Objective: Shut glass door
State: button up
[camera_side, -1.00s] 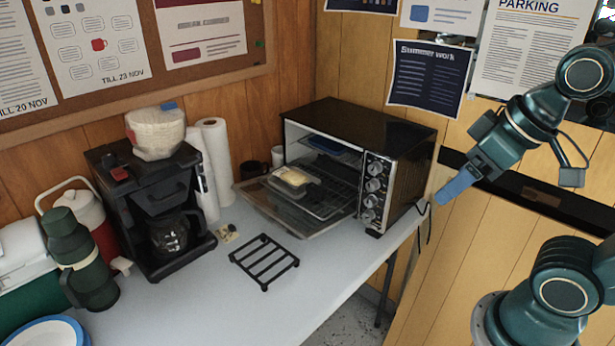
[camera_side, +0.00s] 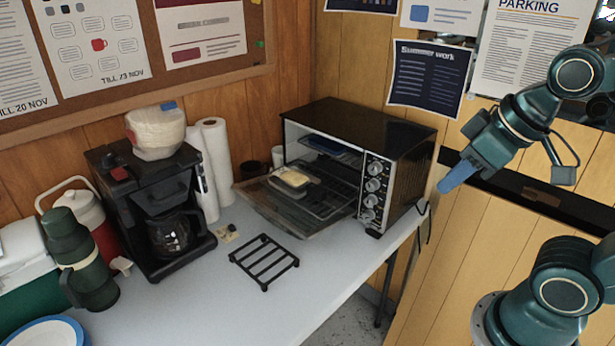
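The black toaster oven (camera_side: 405,185) stands at the back right of the table. Its glass door (camera_side: 268,210) is hinged down and lies open in front of the oven. The oven's rack (camera_side: 335,200) shows inside, and a dish with pale yellow food (camera_side: 291,179) sits at the opening. My gripper (camera_side: 443,188), with blue fingers, is in the air to the right of the oven, apart from it and from the door. From this side the fingers overlap, so I cannot tell whether they are open or shut. Nothing shows in them.
A black metal trivet (camera_side: 264,261) lies on the table (camera_side: 200,290) in front of the door. A coffee maker (camera_side: 150,205), paper towel rolls (camera_side: 217,160) and a green flask (camera_side: 80,260) stand to the left. A cord hangs at the table's right edge.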

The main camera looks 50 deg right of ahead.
jog(key=w+f+n, duration=0.2)
jog(key=w, duration=0.2)
jog(key=w+d+f+n+t, duration=0.1)
jog(key=w+f+n, duration=0.1)
jog(key=w, duration=0.3)
jog(key=w+f+n+t, duration=0.1)
jog(key=w+f+n, duration=0.1)
jog(key=w, duration=0.3)
jog(key=shift+w+d+f+n+h, duration=0.25)
jog(key=shift+d+n+h, duration=0.15)
jog(key=shift+n, duration=0.4)
grip_shut()
jog(key=w+d+f+n+t, duration=0.1)
jog(key=w+f+n+t, duration=0.1)
jog(key=w+f+n, duration=0.7)
jog(key=s+f+n+t, duration=0.1)
jog(key=f+n, duration=0.4)
jog(key=s+a+f+n+t, duration=0.1)
jog(key=s+f+n, duration=0.1)
jog(key=f+n, duration=0.3)
jog(key=s+f+n+t+y, duration=0.1)
jog(key=f+n+t, duration=0.1)
jog(key=f+n, duration=0.4)
jog(key=shift+s+a+f, duration=0.2)
jog(key=shift+a+f, duration=0.15)
jog(key=shift+f, duration=0.35)
jog(key=shift+s+a+f+n+y, duration=0.25)
jog(key=shift+s+f+n+y, duration=0.1)
jog(key=shift+s+n, duration=0.4)
